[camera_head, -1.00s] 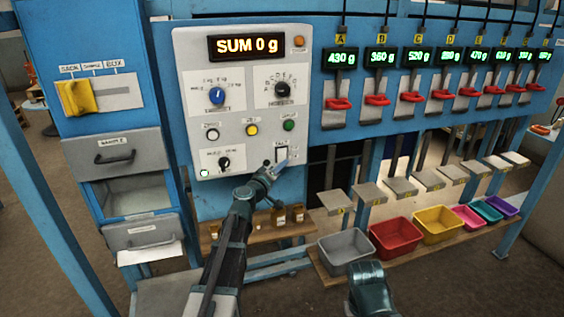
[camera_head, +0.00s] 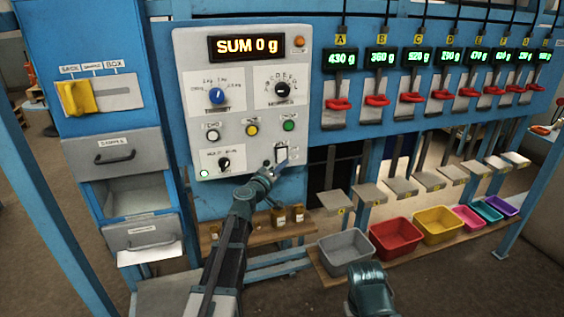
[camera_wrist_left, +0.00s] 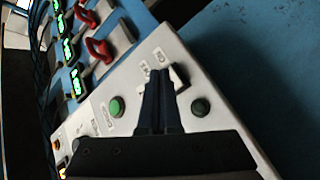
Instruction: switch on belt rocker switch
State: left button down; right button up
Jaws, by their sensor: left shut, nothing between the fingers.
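My left gripper (camera_head: 281,163) is at the lower part of the switch, fingers pointing at the panel. In the left wrist view, the shut fingers (camera_wrist_left: 160,85) overlap the switch (camera_wrist_left: 179,76) and hide part of it. Nothing is between them. I cannot tell whether they touch the switch or which way it is tipped. My right gripper is out of view.
Near the switch are a green button (camera_head: 289,125), a yellow button (camera_head: 252,130) and a black knob (camera_head: 224,164). The display (camera_head: 246,46) reads SUM 0 g. Red-handled hoppers (camera_head: 339,103) and coloured bins (camera_head: 396,238) stand to the right.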

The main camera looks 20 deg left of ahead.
pick_arm(q)
jog(key=shift+w+a, duration=0.1)
jog(key=shift+w, duration=0.05)
dwell(0.8)
jog(key=shift+w+a, duration=0.15)
jog(key=shift+w, duration=0.1)
jog(key=shift+w+a+f, duration=0.1)
jog(key=shift+w+a, duration=0.1)
jog(key=shift+w, duration=0.05)
dwell(0.6)
dwell(0.4)
jog(key=shift+s+d, duration=0.45)
jog(key=shift+s, duration=0.2)
jog(key=shift+s, duration=0.1)
jog(key=s+d, duration=0.1)
jog(key=s, duration=0.1)
jog(key=s+d, duration=0.1)
jog(key=s, duration=0.1)
jog(key=shift+d+r+p, duration=0.35)
jog(key=shift+r, duration=0.05)
